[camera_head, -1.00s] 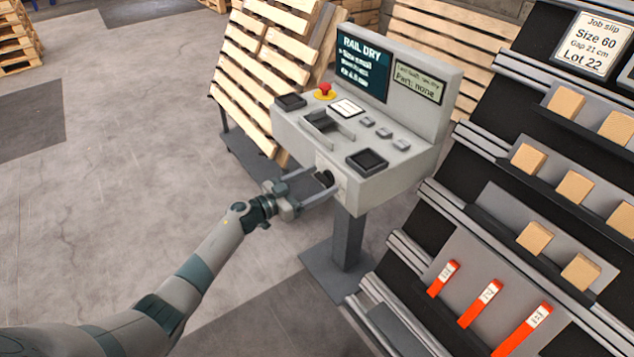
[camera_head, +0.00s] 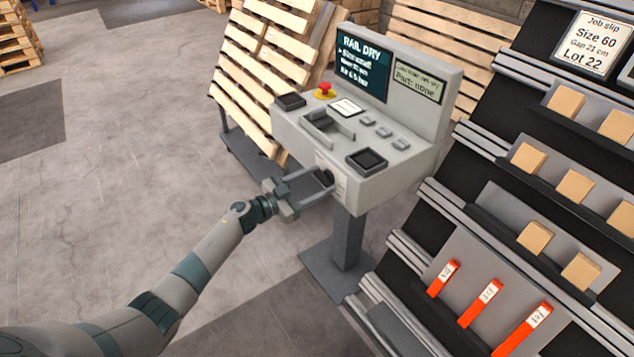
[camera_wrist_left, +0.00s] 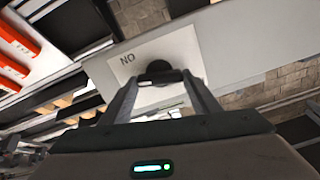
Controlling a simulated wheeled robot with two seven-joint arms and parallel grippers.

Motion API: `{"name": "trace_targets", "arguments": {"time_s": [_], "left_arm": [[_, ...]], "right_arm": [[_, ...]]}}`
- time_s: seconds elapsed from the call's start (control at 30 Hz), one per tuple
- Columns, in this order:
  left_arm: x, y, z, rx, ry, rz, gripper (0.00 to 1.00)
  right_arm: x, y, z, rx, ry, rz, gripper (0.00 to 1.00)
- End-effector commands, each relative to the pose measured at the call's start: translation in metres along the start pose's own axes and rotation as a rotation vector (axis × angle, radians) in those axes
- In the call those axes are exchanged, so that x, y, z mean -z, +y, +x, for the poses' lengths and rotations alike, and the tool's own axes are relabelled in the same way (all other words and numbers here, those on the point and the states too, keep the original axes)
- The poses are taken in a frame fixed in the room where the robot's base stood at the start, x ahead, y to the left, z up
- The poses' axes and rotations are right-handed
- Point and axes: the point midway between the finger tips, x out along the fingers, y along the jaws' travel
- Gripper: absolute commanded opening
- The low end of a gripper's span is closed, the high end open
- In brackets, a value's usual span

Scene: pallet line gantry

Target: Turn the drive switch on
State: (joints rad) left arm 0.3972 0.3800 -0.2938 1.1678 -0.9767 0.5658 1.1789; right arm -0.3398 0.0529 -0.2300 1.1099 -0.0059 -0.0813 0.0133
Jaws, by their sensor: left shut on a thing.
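The drive switch (camera_head: 326,177) is a dark round knob on the front face of the grey control console (camera_head: 385,188). It also shows in the left wrist view as a dark knob (camera_wrist_left: 159,68) on a pale plate (camera_wrist_left: 183,50) with lettering that looks like an upside-down "ON". My left gripper (camera_head: 322,185) reaches the front face from the left and is shut on the knob, with one finger on each side. The fingers hide part of the knob, and I cannot tell which way it points. My right gripper is not in view.
The console top has a red mushroom button (camera_head: 324,90), small grey buttons and a screen (camera_head: 364,64) reading "RAIL DRY". A sloped rack (camera_head: 470,235) with wooden blocks and orange tagged pieces stands close on the right. Pallets (camera_head: 262,75) lean behind.

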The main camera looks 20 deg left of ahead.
Motion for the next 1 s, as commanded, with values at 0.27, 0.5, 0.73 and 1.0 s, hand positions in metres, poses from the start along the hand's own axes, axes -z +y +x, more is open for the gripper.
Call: {"name": "trace_targets", "arguments": {"time_s": [0.27,0.5,0.73,1.0], "left_arm": [[-0.002,0.001,-0.001,0.0,-0.002,0.251,0.34],[-0.003,0.002,0.0,0.0,-0.001,0.479,0.34],[-0.004,0.003,0.0,-0.001,-0.001,0.698,0.34],[-0.005,0.004,0.0,-0.001,-0.001,0.954,0.34]], "right_arm": [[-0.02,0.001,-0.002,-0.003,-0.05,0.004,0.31],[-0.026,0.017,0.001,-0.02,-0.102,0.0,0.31],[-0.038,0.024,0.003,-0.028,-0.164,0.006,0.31],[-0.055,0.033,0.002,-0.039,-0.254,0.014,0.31]]}}
